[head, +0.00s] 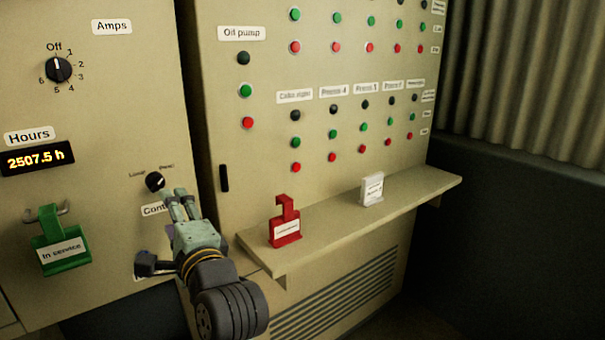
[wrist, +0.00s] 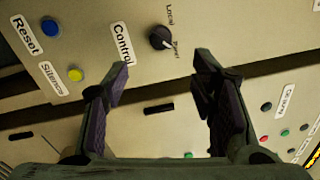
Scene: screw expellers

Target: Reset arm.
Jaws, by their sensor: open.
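My gripper (head: 174,196) is raised in front of the left cabinet panel in the head view, just below and right of a black selector knob (head: 155,181). In the wrist view my gripper (wrist: 161,75) is open, with its two dark fingers spread and nothing between them. The same knob (wrist: 160,38), marked Local and Panel, lies beyond the fingertips and shows above the gap. I cannot tell the exact distance to the panel. My gripper partly covers the Control label in the head view.
A shelf (head: 350,222) on the right cabinet holds a red tag holder (head: 285,228) and a white one (head: 371,189). A green "In service" tag (head: 60,248) hangs at left. Blue (wrist: 50,27) and yellow (wrist: 75,74) buttons sit left in the wrist view.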

